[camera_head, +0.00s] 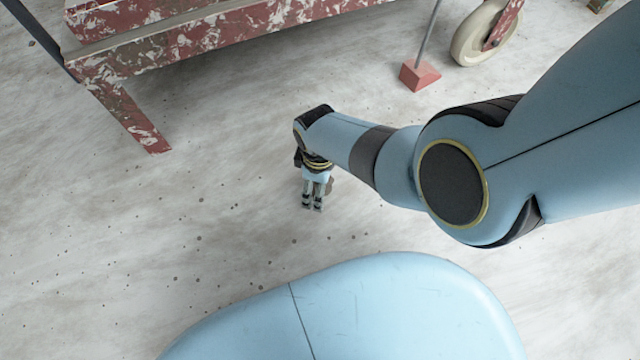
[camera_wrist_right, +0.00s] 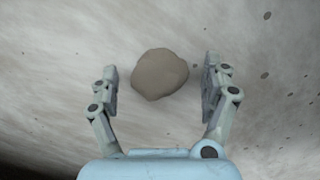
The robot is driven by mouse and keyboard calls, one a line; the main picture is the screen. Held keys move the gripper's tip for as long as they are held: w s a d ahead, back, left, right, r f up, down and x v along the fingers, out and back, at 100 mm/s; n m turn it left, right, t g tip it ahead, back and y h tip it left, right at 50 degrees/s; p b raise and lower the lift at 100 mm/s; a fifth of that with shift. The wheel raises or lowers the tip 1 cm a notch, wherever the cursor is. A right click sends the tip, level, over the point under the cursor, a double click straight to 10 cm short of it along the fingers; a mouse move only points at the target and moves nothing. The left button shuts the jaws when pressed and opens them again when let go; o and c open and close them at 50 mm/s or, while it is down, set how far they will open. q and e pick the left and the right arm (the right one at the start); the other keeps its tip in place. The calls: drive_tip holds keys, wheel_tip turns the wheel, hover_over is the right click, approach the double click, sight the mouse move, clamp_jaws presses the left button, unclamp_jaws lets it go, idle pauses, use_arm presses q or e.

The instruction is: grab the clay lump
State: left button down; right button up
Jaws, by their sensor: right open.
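The clay lump (camera_wrist_right: 159,74) is a rounded brown-grey piece on the pale, stained floor. In the right wrist view it lies between the two fingers of my right gripper (camera_wrist_right: 160,88), toward their tips, with a gap on each side. In the head view my right gripper (camera_head: 312,207) points down near the floor at the picture's middle. A small brown edge of the lump (camera_head: 330,186) shows beside it; the rest is hidden behind the gripper. My right gripper is open and holds nothing. My left gripper is not in view.
A red, paint-splattered bench or cart frame (camera_head: 180,45) stands at the top left, one leg (camera_head: 130,120) reaching the floor. A caster wheel (camera_head: 480,35) and a reddish block with a rod (camera_head: 419,75) are at the top right. Open floor surrounds the gripper.

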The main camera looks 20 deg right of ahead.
drive_tip(key=c, duration=1.3)
drive_tip(key=shift+c, duration=0.2)
